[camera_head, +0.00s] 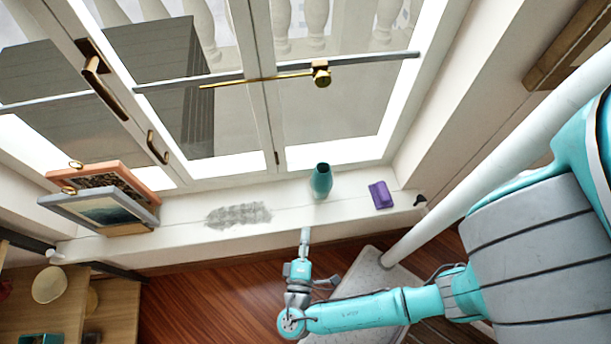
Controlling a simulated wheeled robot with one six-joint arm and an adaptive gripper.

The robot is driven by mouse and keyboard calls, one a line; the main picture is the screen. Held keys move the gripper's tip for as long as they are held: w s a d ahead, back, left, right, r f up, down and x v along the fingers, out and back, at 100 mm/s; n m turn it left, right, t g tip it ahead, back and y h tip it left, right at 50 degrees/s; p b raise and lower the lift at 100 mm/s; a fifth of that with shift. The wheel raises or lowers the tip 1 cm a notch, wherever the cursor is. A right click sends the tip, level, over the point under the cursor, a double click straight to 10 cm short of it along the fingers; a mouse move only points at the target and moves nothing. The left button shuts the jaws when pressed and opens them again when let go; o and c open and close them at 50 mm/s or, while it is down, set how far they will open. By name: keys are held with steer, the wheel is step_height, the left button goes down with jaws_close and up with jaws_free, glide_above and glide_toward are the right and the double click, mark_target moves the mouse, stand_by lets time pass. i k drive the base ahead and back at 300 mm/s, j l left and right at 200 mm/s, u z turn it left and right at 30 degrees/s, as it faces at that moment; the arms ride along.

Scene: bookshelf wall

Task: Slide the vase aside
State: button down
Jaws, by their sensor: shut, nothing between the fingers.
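A teal vase (321,181) stands upright on the white window sill, close to the window frame. My gripper (305,232) is shut and empty. In the picture it lies just below the vase and slightly left of it, at the sill's front edge, with a visible gap between them. My teal and grey arm reaches in from the right.
A purple object (380,195) lies on the sill right of the vase. A grey speckled patch (238,215) marks the sill to the left. Framed pictures (100,208) lean at the far left. The white window sill (285,220) is otherwise clear near the vase.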

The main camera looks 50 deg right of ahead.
mark_target(322, 181)
steer(key=i+j+z, duration=0.2)
steer(key=j, duration=0.15)
steer(key=i+j+z, duration=0.15)
steer(key=j, duration=1)
steer(key=i+z, duration=0.05)
